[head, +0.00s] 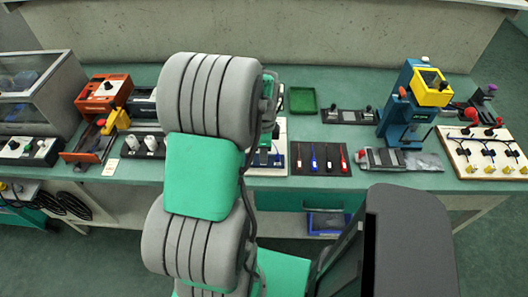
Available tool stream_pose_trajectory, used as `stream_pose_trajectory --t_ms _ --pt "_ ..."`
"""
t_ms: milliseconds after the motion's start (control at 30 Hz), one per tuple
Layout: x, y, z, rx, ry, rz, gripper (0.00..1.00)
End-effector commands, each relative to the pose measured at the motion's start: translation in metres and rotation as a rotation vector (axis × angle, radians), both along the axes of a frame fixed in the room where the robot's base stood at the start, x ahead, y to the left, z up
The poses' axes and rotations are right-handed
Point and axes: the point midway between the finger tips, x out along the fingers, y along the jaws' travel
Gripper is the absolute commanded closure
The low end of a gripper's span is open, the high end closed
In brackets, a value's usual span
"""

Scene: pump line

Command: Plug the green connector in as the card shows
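My arm rises through the middle of the picture and hides the bench behind it. My gripper is not visible; it is hidden behind the arm's grey and green links. A dark mat (321,171) to the right of the arm holds several slim connectors, among them a blue one (314,157) and a red one (343,158). I cannot make out a green connector. A white board (281,133) shows partly beside the arm, with small dark and blue parts on it. A small pale card (110,168) lies at the bench's left front edge; its marks are too small to read.
An orange machine (103,92) and a clear-sided box (36,85) stand at left. An empty green tray (302,99) lies behind the mat. A blue and yellow press (408,105) and a wired pale board (486,154) stand at right. A blue bin (327,223) sits below the bench.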

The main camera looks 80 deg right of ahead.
Motion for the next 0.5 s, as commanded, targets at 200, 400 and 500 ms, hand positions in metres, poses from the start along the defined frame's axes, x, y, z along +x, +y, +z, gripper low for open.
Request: stream_pose_trajectory --t_ms 200,400,500 --pt "0.0 -0.001 0.013 -0.002 0.0 0.0 0.78" --pt "0.0 -0.001 0.023 -0.003 -0.001 0.0 0.78" --pt "0.0 -0.001 0.028 -0.004 -0.001 0.0 0.78"
